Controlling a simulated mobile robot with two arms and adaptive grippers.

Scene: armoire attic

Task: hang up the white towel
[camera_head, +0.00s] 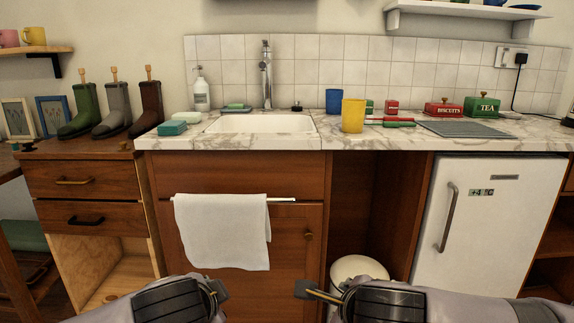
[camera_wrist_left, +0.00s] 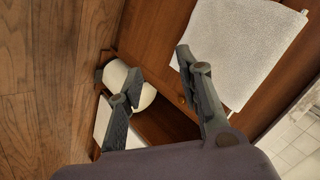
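The white towel (camera_head: 222,232) hangs draped over a thin rail (camera_head: 283,199) on the front of the sink cabinet, covering most of the rail's left and middle. In the left wrist view the towel (camera_wrist_left: 235,50) is at the upper right, beyond the fingers. My left gripper (camera_head: 217,290) is low in the head view, below and in front of the towel. In the left wrist view its fingers (camera_wrist_left: 158,68) are spread apart with nothing between them. My right gripper (camera_head: 306,290) is right of it, before the cabinet; its finger opening is unclear.
A white bin (camera_head: 357,270) stands in the open bay right of the cabinet door, beside a white fridge (camera_head: 490,225). The marble counter (camera_head: 280,143) holds a yellow cup (camera_head: 353,116) and other items. Drawers (camera_head: 85,180) with boots on top stand left.

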